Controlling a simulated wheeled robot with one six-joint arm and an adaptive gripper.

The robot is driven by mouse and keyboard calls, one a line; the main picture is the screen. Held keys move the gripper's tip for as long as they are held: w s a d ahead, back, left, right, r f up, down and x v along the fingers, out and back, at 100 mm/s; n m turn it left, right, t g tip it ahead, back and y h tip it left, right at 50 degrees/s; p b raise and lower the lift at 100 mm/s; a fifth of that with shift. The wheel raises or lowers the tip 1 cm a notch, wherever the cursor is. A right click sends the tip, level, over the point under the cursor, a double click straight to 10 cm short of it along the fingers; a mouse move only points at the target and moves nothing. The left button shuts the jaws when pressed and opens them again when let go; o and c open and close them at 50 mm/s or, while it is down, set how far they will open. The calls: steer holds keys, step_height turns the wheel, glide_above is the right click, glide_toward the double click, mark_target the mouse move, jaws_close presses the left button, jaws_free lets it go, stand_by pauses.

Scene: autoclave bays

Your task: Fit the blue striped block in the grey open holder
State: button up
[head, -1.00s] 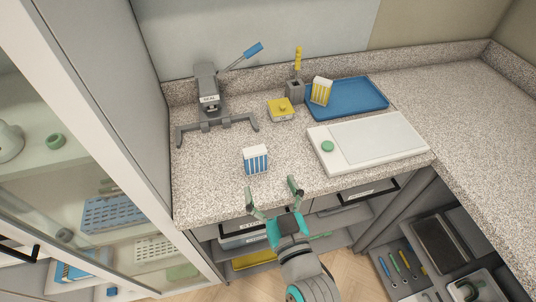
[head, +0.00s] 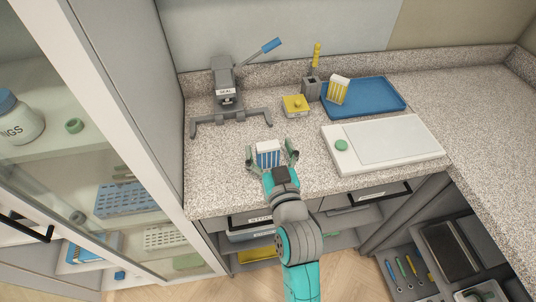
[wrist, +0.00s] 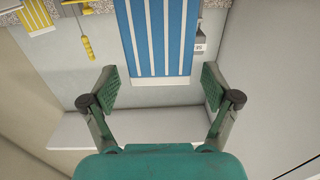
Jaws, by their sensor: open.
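The blue and white striped block (head: 268,153) stands upright on the speckled counter. In the wrist view the striped block (wrist: 160,38) fills the top centre. My gripper (head: 272,158) is open, with one finger on each side of the block in the head view. In the wrist view my gripper (wrist: 160,90) shows a gap between each finger and the block. A small grey holder (head: 311,89) at the back has a yellow-handled tool standing in it. I cannot tell whether this is the task's holder.
A grey sealer (head: 225,82) with a blue lever and forked base stands back left. A yellow box (head: 295,105), a blue tray (head: 385,96) with a yellow striped block (head: 338,91), and a white plate device (head: 345,160) lie rightward. A glass cabinet stands left.

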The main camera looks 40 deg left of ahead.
steer(key=c, duration=1.3)
